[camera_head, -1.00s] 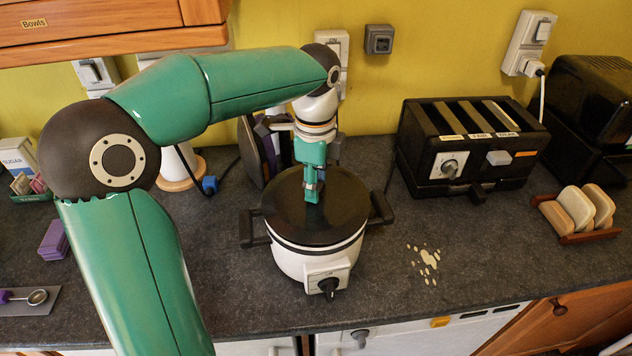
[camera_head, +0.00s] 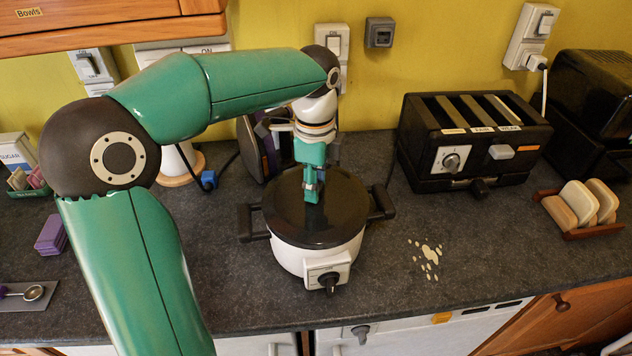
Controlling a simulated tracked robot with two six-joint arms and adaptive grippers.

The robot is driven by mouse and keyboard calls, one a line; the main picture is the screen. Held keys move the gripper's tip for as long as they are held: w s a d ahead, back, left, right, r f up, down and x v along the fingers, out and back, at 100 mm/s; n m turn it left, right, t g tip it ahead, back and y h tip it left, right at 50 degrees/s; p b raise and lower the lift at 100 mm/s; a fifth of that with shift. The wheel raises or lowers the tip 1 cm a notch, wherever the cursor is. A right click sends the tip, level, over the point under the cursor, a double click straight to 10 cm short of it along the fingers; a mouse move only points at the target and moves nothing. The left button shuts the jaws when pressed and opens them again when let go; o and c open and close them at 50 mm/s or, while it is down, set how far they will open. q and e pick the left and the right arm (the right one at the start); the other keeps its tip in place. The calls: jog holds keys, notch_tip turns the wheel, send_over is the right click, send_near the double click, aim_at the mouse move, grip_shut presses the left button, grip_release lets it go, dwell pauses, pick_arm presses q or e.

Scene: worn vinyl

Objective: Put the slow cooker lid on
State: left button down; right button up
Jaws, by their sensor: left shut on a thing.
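The slow cooker (camera_head: 297,260) is a white pot with black side handles and a front dial, standing on the dark counter. Its black round lid (camera_head: 342,205) lies over the pot's top and looks level. Whether it is fully seated all round I cannot tell. My left gripper (camera_head: 312,190) points down at the middle of the lid and is shut on it, at what is likely its knob, which the fingers hide. My right gripper is not in view.
A black toaster (camera_head: 470,140) stands at the right, with a toast rack (camera_head: 582,210) beside it. A pale spill (camera_head: 428,255) marks the counter right of the cooker. Purple blocks (camera_head: 51,233) and a measuring spoon (camera_head: 33,293) lie at the left.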

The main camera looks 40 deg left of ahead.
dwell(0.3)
pick_arm(q)
jog(key=c, duration=0.7)
grip_release()
jog(key=shift+r, duration=0.1)
notch_tip(320, 180, up, 12)
jog(key=shift+f, duration=0.15)
